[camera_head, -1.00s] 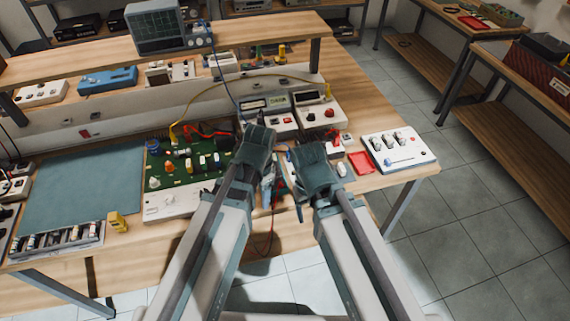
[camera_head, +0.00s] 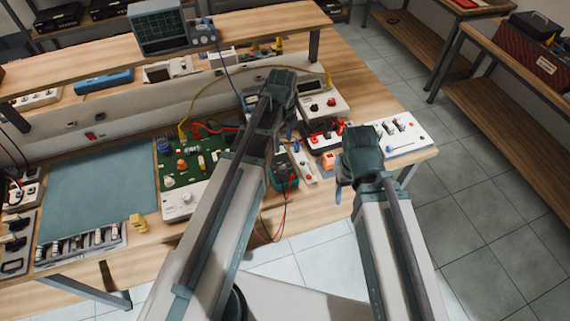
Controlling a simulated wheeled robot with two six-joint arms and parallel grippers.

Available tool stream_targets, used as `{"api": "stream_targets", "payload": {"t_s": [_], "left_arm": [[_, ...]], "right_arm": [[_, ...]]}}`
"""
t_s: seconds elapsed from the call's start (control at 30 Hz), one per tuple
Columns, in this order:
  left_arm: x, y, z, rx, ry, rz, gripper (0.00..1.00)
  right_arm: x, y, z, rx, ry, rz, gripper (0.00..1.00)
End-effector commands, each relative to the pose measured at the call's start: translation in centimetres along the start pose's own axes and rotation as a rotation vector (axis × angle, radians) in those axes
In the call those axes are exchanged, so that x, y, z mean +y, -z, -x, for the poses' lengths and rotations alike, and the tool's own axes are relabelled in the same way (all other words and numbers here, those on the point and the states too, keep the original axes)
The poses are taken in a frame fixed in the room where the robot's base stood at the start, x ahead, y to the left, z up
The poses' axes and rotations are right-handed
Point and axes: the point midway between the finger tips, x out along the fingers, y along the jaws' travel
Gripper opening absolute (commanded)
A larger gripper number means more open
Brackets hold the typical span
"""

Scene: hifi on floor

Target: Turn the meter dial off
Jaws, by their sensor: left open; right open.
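A small teal handheld meter (camera_head: 284,172) lies near the front edge of the bench, with red leads hanging from it over the edge. Its face is small and partly beside my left forearm, so I cannot read where its dial points. My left gripper (camera_head: 281,86) is open, above the bench beyond the meter, in front of the bench instruments. My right gripper (camera_head: 361,147) is open, to the right of the meter and above the bench's front right part. Both grippers are apart from the meter; their fingertips are largely hidden behind the wrists.
A green circuit board (camera_head: 190,158) and a blue mat (camera_head: 98,190) lie to the left. A white instrument (camera_head: 322,101) stands behind the meter. A white switch box (camera_head: 402,134) is at the bench's right end. An oscilloscope (camera_head: 160,27) stands on the shelf.

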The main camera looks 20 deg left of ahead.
Motion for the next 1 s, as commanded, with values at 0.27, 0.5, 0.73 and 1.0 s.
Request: {"api": "stream_targets", "payload": {"t_s": [0.27, 0.5, 0.73, 1.0], "left_arm": [[0.0, 0.0, -2.7, 0.0, 0.0, 0.001, 0.63], [0.0, 0.0, -6.1, 0.0, 0.0, 0.001, 0.63], [0.0, 0.0, -9.4, -0.001, 0.0, 0.002, 0.63], [0.0, 0.0, -12.8, -0.001, 0.001, 0.002, 0.63]], "right_arm": [[-0.2, 0.2, -2.7, 0.0, 0.0, -0.001, 0.69], [-0.6, 0.4, -6.0, 0.0, 0.0, -0.002, 0.69], [-0.9, 0.6, -9.3, 0.0, 0.0, -0.002, 0.69], [-1.2, 0.8, -12.8, 0.0, 0.0, -0.002, 0.69]]}}
